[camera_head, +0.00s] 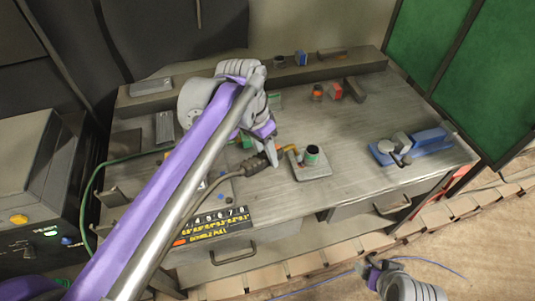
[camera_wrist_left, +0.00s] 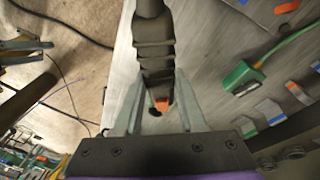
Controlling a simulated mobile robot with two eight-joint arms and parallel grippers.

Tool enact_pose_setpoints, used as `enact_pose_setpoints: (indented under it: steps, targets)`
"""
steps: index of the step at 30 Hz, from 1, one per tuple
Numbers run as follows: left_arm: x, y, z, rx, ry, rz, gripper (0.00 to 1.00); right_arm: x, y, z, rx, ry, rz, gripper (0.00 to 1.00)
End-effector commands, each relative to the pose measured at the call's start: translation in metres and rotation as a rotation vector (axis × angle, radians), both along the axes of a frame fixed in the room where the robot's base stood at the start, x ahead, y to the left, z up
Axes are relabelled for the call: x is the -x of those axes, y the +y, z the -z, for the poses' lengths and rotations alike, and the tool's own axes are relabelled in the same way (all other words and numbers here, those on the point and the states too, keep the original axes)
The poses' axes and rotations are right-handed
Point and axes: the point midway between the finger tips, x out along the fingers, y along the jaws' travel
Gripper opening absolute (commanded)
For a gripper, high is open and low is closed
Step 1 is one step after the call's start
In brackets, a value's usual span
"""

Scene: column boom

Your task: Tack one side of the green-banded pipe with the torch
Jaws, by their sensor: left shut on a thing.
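The green-banded pipe (camera_head: 312,155) is a short dark upright tube with a green band. It stands on a small grey plate (camera_head: 322,172) on the workbench. My left gripper (camera_head: 271,153) is just left of the pipe, shut on the dark torch (camera_head: 252,165). A brassy end of the torch shows between gripper and plate; I cannot tell whether it touches the pipe. In the left wrist view the ribbed torch handle (camera_wrist_left: 154,45), with an orange trigger, lies between the fingers. The pipe is not visible there. My right gripper (camera_head: 369,268) is low, off the bench front; its jaws are unclear.
A blue vise (camera_head: 425,142) stands on the right of the bench (camera_head: 365,140). An orange-banded piece (camera_head: 318,92) and several blocks lie at the back. A green clamp (camera_wrist_left: 243,77) with its cable lies on the bench. A numbered strip (camera_head: 215,225) runs along the front edge.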

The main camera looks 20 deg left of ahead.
Motion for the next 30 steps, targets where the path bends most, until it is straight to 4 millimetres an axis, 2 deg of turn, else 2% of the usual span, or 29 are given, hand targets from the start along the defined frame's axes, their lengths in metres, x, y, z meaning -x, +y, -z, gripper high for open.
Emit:
enact_pose_setpoints:
  steps: [1, 24, 30]
  targets:
    - [0.0, 0.001, -0.008, 0.0, -0.001, 0.0, 0.0, -0.002, 0.0, -0.006, 0.0, -0.003, 0.0, 0.81]
    - [0.005, 0.01, -0.067, 0.0, -0.002, 0.0, 0.0, -0.017, 0.0, -0.055, 0.0, -0.032, 0.0, 0.81]
    - [0.007, 0.01, -0.072, 0.0, -0.001, 0.0, 0.0, -0.019, 0.0, -0.059, 0.0, -0.035, 0.0, 0.81]
